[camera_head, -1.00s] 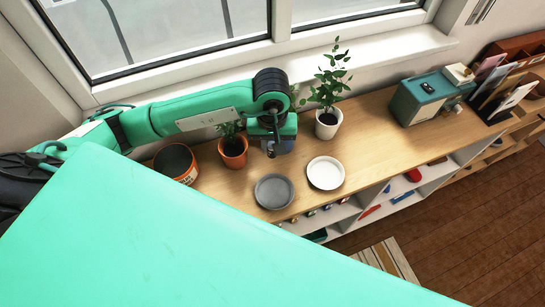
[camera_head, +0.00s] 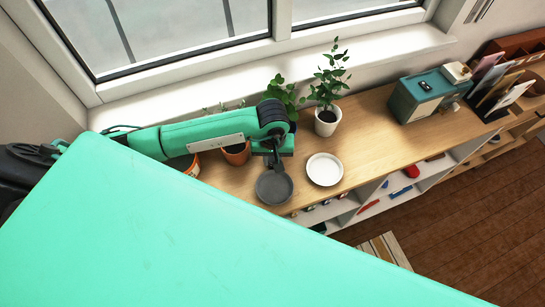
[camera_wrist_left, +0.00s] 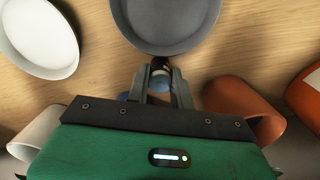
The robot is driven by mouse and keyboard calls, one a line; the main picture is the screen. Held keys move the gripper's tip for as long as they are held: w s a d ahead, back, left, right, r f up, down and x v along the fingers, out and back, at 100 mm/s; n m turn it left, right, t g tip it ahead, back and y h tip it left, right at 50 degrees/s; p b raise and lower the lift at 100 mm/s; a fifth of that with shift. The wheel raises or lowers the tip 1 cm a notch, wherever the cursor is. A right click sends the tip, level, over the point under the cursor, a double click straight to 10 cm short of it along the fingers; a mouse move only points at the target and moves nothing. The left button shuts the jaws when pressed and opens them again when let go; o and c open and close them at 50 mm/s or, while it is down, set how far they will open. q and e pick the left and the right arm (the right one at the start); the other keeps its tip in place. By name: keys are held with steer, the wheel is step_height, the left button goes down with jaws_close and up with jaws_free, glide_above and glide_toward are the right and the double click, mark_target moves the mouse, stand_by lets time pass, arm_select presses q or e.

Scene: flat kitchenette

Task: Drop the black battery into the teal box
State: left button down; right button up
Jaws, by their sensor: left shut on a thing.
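My left gripper (camera_wrist_left: 161,88) is shut on the black battery (camera_wrist_left: 160,65), a small dark piece mostly hidden between the fingers in the wrist view. In the head view, the left gripper (camera_head: 273,160) is above the counter by the far edge of a grey saucer (camera_head: 274,188), and the battery cannot be made out. The teal box (camera_head: 422,97) stands on the counter well to the right, with a small dark item on its top. My right gripper is not in view.
A white plate (camera_head: 325,170) lies right of the grey saucer. A plant in a white pot (camera_head: 326,122) stands behind it. Terracotta pots (camera_head: 236,154) are on the left, partly behind my arm. A letter rack (camera_head: 492,103) is beyond the box. The counter between plate and box is clear.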

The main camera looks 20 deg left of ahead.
arm_select(q)
steer(key=c, duration=1.2)
jaws_free()
steer(key=shift+f, duration=0.1)
steer(key=shift+c, duration=0.2)
